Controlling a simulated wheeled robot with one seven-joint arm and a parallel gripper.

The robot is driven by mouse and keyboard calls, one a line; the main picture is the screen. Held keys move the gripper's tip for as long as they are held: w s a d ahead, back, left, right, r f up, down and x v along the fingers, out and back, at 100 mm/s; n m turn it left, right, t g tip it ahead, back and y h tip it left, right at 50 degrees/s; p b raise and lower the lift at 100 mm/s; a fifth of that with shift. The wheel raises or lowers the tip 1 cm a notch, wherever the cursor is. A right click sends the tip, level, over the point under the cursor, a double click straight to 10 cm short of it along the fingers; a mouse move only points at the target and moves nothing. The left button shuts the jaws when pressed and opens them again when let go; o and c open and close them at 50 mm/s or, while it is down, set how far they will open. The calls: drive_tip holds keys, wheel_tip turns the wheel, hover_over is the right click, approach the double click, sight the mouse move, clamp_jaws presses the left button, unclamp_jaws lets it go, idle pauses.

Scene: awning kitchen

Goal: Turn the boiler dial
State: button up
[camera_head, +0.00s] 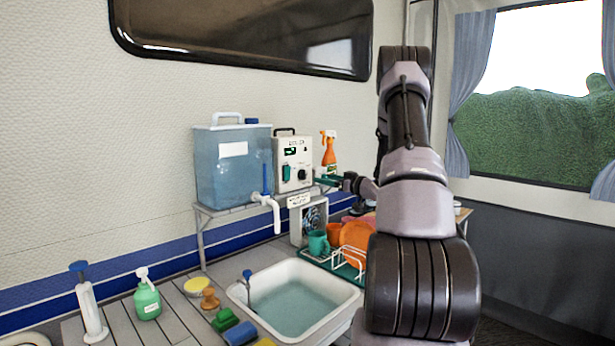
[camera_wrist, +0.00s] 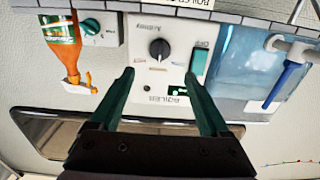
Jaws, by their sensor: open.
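The boiler (camera_head: 293,152) is a white box with a black handle on a raised shelf against the wall. It has a green switch, a small green display and a round dark dial (camera_head: 302,174). The wrist view shows the boiler upside down, with the dial (camera_wrist: 159,49) near the middle and the green switch (camera_wrist: 200,63) beside it. My gripper (camera_head: 326,181) is close in front of the boiler, to the right of the dial in the head view. In the wrist view my gripper (camera_wrist: 160,75) is open and empty. Its green fingers are spread wide, and the dial appears between and just beyond the tips.
A blue water tank (camera_head: 232,165) with a tap stands left of the boiler. An orange spray bottle (camera_head: 329,152) stands right of it. Below are a sink (camera_head: 345,301) and a dish rack (camera_head: 350,268) with cups and plates. A small box with a teal knob (camera_wrist: 90,27) is beside the boiler.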

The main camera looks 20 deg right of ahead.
sight(305, 175)
drive_tip(key=x, duration=1)
drive_tip(key=shift+w, duration=0.1)
drive_tip(key=shift+r, duration=0.1)
clamp_jaws()
drive_tip(key=shift+n, duration=0.4)
drive_tip(key=n, duration=0.5)
drive_tip(key=shift+a+n, duration=0.1)
drive_tip(key=shift+n, duration=0.2)
drive_tip(key=n, duration=0.5)
drive_tip(key=shift+f, duration=0.2)
drive_tip(key=shift+n, duration=0.3)
